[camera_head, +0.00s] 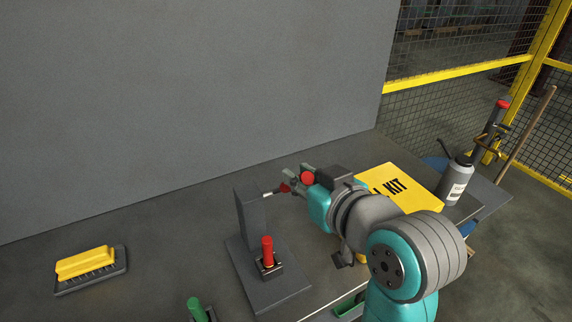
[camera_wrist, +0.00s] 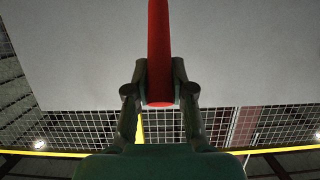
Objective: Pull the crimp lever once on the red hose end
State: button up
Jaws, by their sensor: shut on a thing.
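My gripper (camera_head: 292,185) is shut on the red hose (camera_wrist: 158,45), which stands between the two fingers in the wrist view. In the head view parts of the red hose (camera_head: 307,178) show at the fingers. A thin pale metal tip (camera_head: 268,194) points from there toward the upright grey block (camera_head: 250,215). I cannot tell whether the tip touches or enters the block. A red-handled lever (camera_head: 267,250) stands upright on the block's base plate, in front of the block and apart from my gripper.
A green handle (camera_head: 196,308) stands at the bottom edge. A yellow brush (camera_head: 85,262) lies at left. A yellow kit box (camera_head: 400,187) lies behind my arm, with a grey bottle (camera_head: 457,183) at right. The table's left middle is clear; a grey wall (camera_head: 190,90) stands behind.

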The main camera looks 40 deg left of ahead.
jog(key=shift+s+d+f, duration=0.15)
jog(key=shift+d+f, duration=0.2)
jog(key=shift+d, duration=0.15)
jog(key=shift+d+f, duration=0.1)
jog(key=shift+s+d+f, duration=0.35)
jog(key=shift+d+f, duration=0.35)
jog(key=shift+f, duration=0.25)
jog(key=shift+s+d+f, duration=0.15)
jog(key=shift+d+f, duration=0.15)
jog(key=shift+f, duration=0.2)
jog(key=shift+s+d+f, duration=0.1)
jog(key=shift+d+f, duration=0.2)
jog(key=shift+f, duration=0.2)
jog(key=shift+s+d+f, duration=0.1)
jog(key=shift+d+f, duration=0.15)
jog(key=shift+f, duration=0.3)
jog(key=shift+s+d+f, duration=0.1)
jog(key=shift+d+f, duration=0.1)
jog(key=shift+f, duration=0.3)
jog(key=shift+w+a+r, duration=0.1)
jog(key=shift+a+r, duration=0.15)
jog(key=shift+r, duration=0.3)
jog(key=shift+w+a+r, duration=0.1)
jog(key=shift+a+r, duration=0.1)
jog(key=shift+r, duration=0.35)
jog(key=shift+c, duration=0.2)
